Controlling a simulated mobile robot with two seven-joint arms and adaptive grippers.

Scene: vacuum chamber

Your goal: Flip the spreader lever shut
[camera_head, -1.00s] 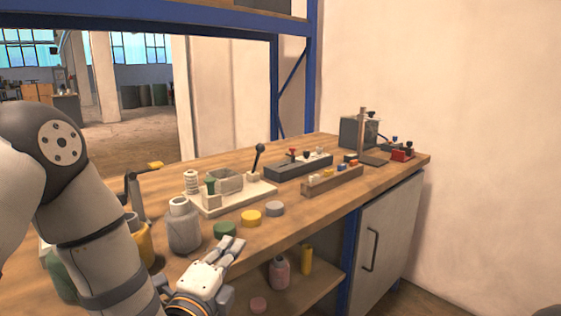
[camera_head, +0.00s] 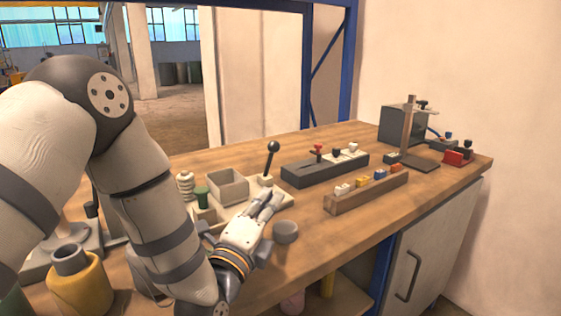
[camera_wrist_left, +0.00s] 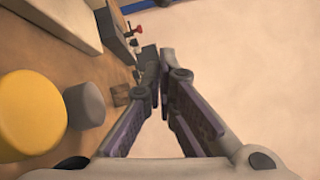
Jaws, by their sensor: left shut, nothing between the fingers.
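A lever with a black ball knob (camera_head: 272,147) stands up, slightly tilted, from the right end of a cream base plate (camera_head: 242,208). The plate also carries an open square box (camera_head: 228,186), a white ribbed post (camera_head: 185,184) and a green-topped post (camera_head: 202,195). My left gripper (camera_head: 270,199) is shut and empty, just in front of the lever's foot, and hides part of the plate. I cannot tell whether it touches the plate. In the left wrist view the fingers (camera_wrist_left: 160,62) point away, with nothing between them. My right gripper is out of view.
A grey round lid (camera_head: 286,231) is close beside the gripper, and a yellow lid (camera_wrist_left: 30,115) shows in the wrist view. A dark block with knobs (camera_head: 322,169) and a wooden rack (camera_head: 366,193) stand to the right. A yellow jar (camera_head: 80,283) stands front left.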

